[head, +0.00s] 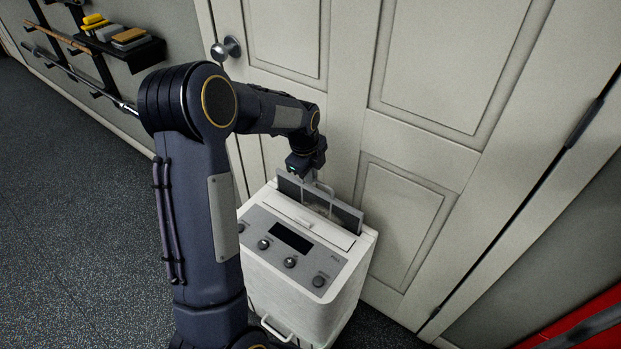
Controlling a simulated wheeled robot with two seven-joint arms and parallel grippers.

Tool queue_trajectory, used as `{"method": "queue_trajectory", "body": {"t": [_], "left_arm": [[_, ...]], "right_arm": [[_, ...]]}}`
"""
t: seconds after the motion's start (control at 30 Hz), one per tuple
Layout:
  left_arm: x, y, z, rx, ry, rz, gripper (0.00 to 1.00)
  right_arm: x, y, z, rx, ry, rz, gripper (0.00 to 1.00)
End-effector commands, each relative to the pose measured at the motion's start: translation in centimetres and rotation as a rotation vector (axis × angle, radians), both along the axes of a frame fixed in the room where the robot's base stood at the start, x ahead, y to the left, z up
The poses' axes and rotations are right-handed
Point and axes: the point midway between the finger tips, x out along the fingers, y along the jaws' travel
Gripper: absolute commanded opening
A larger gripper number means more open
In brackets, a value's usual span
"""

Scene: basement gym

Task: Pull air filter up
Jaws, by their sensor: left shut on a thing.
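The air filter (345,213) is a dark-framed flat panel standing partly out of a slot in the top of a white box-shaped machine (330,314). My left gripper (312,178) is above the filter and shut on this handle. The fingers are small in the view and partly hidden by the wrist. The machine's grey top panel has a dark display and several round knobs. My left arm hides the machine's left side. My right gripper is not in view.
A closed white panelled door (405,205) with a round knob (226,48) stands right behind the machine. A wall shelf (135,52) with yellow and grey items is at the upper left. Dark floor at the left is clear. A red object (585,325) is at the lower right.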

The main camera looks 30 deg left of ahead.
Motion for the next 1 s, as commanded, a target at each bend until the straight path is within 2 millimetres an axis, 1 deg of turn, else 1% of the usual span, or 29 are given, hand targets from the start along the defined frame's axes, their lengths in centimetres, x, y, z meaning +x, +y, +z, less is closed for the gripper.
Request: {"method": "queue_trajectory", "body": {"t": [0.03,0.1,0.2,0.3,0.4,0.5,0.6,0.97,1.0], "left_arm": [[0.1,0.0,2.7,-0.001,-0.003,0.001,0.00],[0.0,0.0,4.5,0.000,-0.002,0.001,0.00],[0.1,0.0,6.9,0.000,-0.003,0.001,0.00],[0.0,0.0,8.8,0.000,-0.002,0.001,0.00],[0.0,0.0,10.1,-0.001,-0.001,0.000,0.00],[0.0,0.0,11.0,-0.001,-0.002,0.000,0.00],[0.0,0.0,11.4,-0.001,-0.002,-0.001,0.00],[0.0,0.0,11.4,-0.001,0.000,-0.001,0.00],[0.0,0.0,11.4,-0.001,0.000,-0.001,0.10]], "right_arm": [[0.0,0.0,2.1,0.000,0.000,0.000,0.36],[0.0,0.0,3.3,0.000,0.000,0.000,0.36],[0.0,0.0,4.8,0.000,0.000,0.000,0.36],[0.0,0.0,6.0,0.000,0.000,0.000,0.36],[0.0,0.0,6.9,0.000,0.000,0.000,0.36],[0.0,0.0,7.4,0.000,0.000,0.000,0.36],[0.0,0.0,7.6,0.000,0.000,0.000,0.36],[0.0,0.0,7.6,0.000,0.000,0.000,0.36],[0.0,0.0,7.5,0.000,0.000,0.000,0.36]]}}
